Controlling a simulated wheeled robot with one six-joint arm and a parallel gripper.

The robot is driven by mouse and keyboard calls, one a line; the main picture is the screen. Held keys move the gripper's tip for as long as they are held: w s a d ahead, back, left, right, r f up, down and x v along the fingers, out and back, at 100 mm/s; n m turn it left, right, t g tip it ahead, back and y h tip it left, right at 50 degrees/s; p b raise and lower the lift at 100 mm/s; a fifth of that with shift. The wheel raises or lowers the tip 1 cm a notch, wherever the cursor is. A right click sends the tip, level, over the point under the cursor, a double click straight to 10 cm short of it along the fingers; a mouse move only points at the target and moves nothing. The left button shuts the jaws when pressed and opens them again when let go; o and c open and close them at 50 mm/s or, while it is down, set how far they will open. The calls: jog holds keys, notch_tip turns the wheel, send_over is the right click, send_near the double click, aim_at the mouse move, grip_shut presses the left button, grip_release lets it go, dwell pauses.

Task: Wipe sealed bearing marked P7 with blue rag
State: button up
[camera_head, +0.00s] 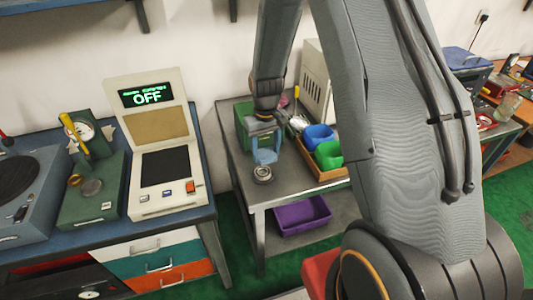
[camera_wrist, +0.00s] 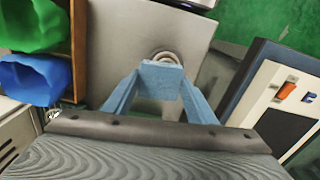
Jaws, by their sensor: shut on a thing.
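My gripper (camera_wrist: 160,88) has light blue fingers and is shut on the blue rag (camera_wrist: 160,78), a small flat blue piece between the fingertips. In the head view my gripper (camera_head: 266,156) points down over the front left part of the grey metal table (camera_head: 300,182). A round metal bearing (camera_head: 263,174) lies on the table just below and in front of the fingertips. In the wrist view the bearing (camera_wrist: 166,55) shows partly behind the rag, which hides its near side. I cannot tell whether the rag touches it. No P7 mark is readable.
A wooden tray (camera_head: 327,177) with a blue container (camera_head: 318,137) and a green container (camera_head: 328,155) stands to the right. A purple bin (camera_head: 301,215) sits on the lower shelf. A device with an OFF display (camera_head: 147,97) stands on the blue bench at left.

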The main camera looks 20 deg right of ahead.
aim_at(262, 155)
dwell(0.6)
jog(key=shift+s+a+f+b, duration=0.1)
jog(key=shift+a+f+b, duration=0.25)
jog(key=shift+f, duration=0.4)
jog(key=shift+s+a+f+b, duration=0.1)
jog(key=shift+a+f+b, duration=0.25)
jog(key=shift+f, duration=0.4)
jog(key=shift+f+b, duration=0.65)
jog(key=shift+f, duration=0.85)
dwell(1.4)
jog(key=shift+a, duration=0.1)
jog(key=shift+s+a+r, duration=0.1)
jog(key=shift+a, duration=0.6)
jog(key=shift+d, duration=0.15)
jog(key=shift+d+p, duration=0.3)
jog(key=shift+d, duration=1.1)
